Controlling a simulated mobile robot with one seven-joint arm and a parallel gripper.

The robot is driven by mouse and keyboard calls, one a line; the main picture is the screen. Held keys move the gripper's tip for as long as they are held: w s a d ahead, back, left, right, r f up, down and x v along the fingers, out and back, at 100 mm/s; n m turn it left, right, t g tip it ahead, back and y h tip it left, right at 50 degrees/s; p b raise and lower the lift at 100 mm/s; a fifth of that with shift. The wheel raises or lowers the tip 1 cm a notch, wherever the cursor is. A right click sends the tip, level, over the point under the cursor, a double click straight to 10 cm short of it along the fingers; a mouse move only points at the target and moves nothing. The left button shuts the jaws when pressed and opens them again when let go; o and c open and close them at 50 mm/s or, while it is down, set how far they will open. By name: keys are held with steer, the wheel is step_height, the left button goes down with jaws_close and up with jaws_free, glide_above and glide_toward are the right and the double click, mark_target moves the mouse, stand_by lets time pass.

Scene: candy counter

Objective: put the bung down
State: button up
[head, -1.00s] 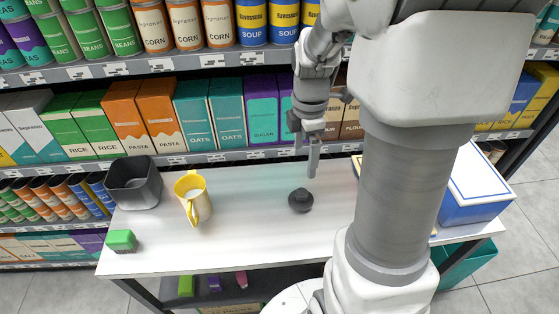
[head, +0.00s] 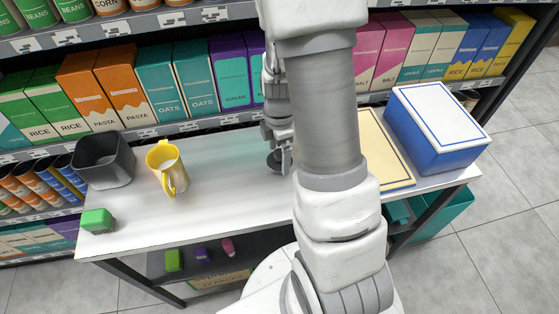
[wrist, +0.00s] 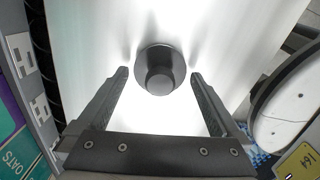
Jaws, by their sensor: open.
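The bung (wrist: 160,72) is a dark grey round piece with a knob on top. In the wrist view it rests on the white counter (wrist: 105,35), ahead of the fingertips and between their lines. My gripper (wrist: 160,76) is open, with one finger on each side and clear space between each finger and the bung. In the head view the bung (head: 274,161) shows just left of my arm, partly hidden by my gripper (head: 281,150).
A yellow pitcher (head: 167,172), a dark grey bin (head: 104,163) and a green brush (head: 97,220) stand on the left of the counter. A cream board (head: 385,160) and a blue-and-white box (head: 437,130) are on the right. Grocery shelves run behind.

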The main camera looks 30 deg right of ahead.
steer(key=shift+f, duration=0.4)
steer(key=shift+c, duration=0.3)
steer(key=c, duration=1.2)
steer(key=shift+r, duration=0.15)
